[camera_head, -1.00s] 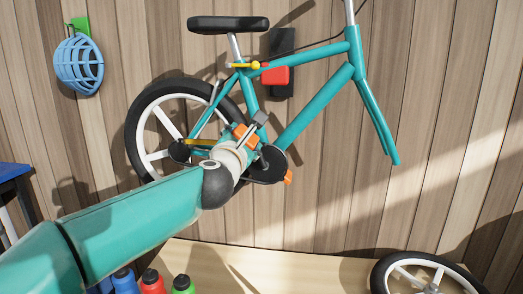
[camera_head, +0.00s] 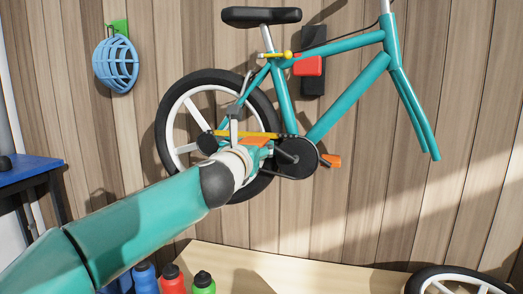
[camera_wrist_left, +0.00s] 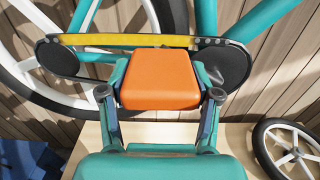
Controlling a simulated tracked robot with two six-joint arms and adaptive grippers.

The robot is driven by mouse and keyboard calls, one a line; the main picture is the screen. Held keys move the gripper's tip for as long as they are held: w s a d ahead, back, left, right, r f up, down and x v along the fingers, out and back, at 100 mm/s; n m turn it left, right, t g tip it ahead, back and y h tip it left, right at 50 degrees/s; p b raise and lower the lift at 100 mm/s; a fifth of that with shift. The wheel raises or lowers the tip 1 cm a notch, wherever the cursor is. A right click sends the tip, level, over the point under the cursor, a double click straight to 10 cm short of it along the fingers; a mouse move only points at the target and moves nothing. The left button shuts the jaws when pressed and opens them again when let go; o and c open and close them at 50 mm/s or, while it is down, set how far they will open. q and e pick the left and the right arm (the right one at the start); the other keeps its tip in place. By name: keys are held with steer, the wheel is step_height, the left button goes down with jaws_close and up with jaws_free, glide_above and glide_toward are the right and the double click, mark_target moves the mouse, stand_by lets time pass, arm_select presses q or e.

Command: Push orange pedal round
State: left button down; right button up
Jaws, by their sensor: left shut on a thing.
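A teal bike frame (camera_head: 350,92) is held up in front of a wooden wall. My left gripper (camera_head: 247,145) is at an orange pedal (camera_head: 257,142), left of the dark round crank disc (camera_head: 297,157). In the left wrist view the gripper (camera_wrist_left: 161,92) has its two fingers on either side of that orange pedal (camera_wrist_left: 160,78) and is shut on it. A second orange pedal (camera_head: 330,160) sticks out right of the disc. A yellow chain guard (camera_head: 245,134) runs back to the rear wheel (camera_head: 182,108). My right gripper is not in view.
A loose wheel (camera_head: 455,280) lies on the pale bench (camera_head: 270,262). Several bottles, one red (camera_head: 173,281), stand at the bench's left. A blue helmet (camera_head: 116,65) hangs on the wall. A blue table (camera_head: 30,172) is at the left edge.

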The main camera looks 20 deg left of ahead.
arm_select(q)
steer(key=shift+w+d+f, duration=0.1)
steer(key=shift+f, duration=0.2)
steer(key=shift+c, duration=1.2)
jaws_free()
steer(key=shift+r, duration=0.15)
steer(key=shift+s+r, duration=0.1)
steer(key=shift+s, duration=0.4)
steer(key=s, duration=1.1)
steer(key=shift+d, duration=0.2)
steer(key=shift+f, duration=0.2)
